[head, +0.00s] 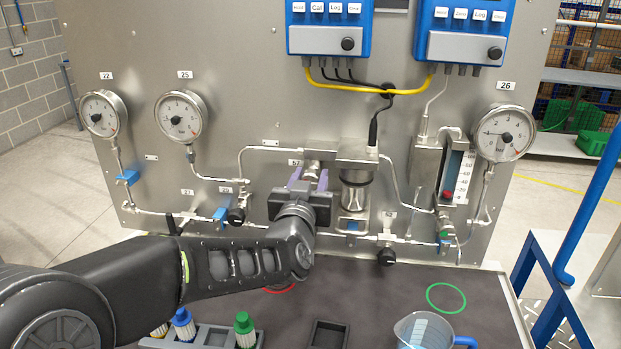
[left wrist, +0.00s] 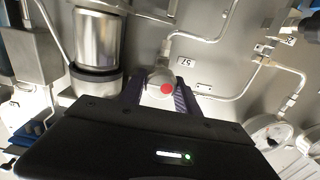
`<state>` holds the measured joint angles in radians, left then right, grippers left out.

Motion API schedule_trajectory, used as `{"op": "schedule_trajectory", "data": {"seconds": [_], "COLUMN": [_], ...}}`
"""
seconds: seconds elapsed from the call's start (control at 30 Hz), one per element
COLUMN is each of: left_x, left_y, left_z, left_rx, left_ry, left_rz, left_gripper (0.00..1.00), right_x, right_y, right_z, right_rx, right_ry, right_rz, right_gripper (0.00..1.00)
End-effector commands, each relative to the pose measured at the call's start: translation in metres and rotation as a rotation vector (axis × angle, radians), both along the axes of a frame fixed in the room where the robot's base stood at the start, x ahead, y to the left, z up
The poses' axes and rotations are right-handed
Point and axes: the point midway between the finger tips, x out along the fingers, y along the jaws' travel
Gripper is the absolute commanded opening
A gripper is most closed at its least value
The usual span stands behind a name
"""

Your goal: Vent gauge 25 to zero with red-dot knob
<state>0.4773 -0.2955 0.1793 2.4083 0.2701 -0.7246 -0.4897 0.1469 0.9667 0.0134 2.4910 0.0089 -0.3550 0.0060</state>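Gauge 25 (head: 181,117) is a round white dial with a steel rim on the left half of the panel; its reading is too small to tell. The red-dot knob (left wrist: 166,89) is a pale knob with a red centre in the left wrist view. My left gripper (head: 309,180) is at the panel, right of and below gauge 25. In the left wrist view, my left gripper's purple-grey fingers (left wrist: 158,95) stand on either side of the knob, spread apart. Whether they touch it is hard to tell. My right gripper is not in view.
Gauge 22 (head: 103,115) and gauge 26 (head: 503,133) flank the panel. A steel canister (head: 355,200) stands just right of my gripper. Black knobs (head: 236,216) and blue valve handles sit on the pipes. A jug (head: 423,332) and bottles stand on the dark bench below.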

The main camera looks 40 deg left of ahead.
Motion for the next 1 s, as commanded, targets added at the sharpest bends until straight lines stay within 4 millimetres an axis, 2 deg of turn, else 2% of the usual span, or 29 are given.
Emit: {"op": "schedule_trajectory", "data": {"seconds": [0.03,0.43,0.77,1.0], "left_x": [0.000,0.000,0.000,0.000], "left_y": [0.000,0.000,0.000,0.000], "left_z": [0.000,0.000,-0.001,-0.003], "left_rx": [0.000,0.000,-0.023,-0.108], "left_ry": [0.000,0.000,-0.013,-0.062], "left_rz": [0.000,-0.001,-0.001,-0.001], "left_gripper": [0.32,0.00,0.00,0.00], "right_x": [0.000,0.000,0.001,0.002], "right_y": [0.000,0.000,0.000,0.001], "right_z": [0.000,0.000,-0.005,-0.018], "right_rx": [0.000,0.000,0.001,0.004], "right_ry": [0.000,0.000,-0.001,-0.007], "right_rz": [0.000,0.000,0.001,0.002], "right_gripper": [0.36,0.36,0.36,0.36]}}
